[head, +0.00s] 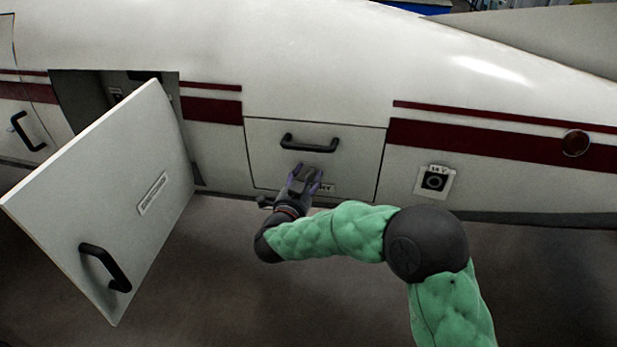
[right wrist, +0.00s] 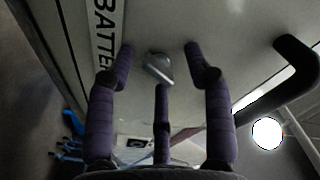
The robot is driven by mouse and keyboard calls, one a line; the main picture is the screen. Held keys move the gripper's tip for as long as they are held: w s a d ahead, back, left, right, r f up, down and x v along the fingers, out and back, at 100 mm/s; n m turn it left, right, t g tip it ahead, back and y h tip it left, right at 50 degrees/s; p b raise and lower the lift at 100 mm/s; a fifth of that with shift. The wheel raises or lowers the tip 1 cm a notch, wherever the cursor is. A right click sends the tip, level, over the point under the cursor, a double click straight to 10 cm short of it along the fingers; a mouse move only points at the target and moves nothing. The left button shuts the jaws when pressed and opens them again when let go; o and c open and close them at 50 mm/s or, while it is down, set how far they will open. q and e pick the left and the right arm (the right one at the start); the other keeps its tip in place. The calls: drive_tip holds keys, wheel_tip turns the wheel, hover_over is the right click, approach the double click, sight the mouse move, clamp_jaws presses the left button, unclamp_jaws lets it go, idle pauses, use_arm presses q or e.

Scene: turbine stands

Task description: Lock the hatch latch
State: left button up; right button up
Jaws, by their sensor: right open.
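The closed hatch (head: 262,150) is a white panel flush in the fuselage side, with a black handle (head: 310,146) near its top. The hatch latch (right wrist: 158,68) is a small metallic knob in the right wrist view, beside the label strip reading "BATTE" (right wrist: 104,40). In the head view my gripper hides it. My right gripper (head: 305,172) is open at the lower middle of the hatch. In the right wrist view its purple fingers (right wrist: 160,60) are spread on both sides of the latch, with no clear contact. My left gripper is not in view.
A large white door (head: 110,190) with a black handle (head: 105,267) hangs open at the left, beside an open bay (head: 85,100). A socket plate (head: 434,181) is on the fuselage to the right. The floor below is clear.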

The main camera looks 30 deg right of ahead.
drive_tip(key=shift+s+a+f, duration=0.1)
drive_tip(key=shift+p+v, duration=0.45)
drive_tip(key=shift+v, duration=1.95)
drive_tip(key=c, duration=0.4)
drive_tip(key=shift+s+a+n+p, duration=0.4)
drive_tip(key=shift+s+a+n, duration=0.6)
drive_tip(key=shift+s+n, duration=0.1)
drive_tip(key=shift+w, duration=0.1)
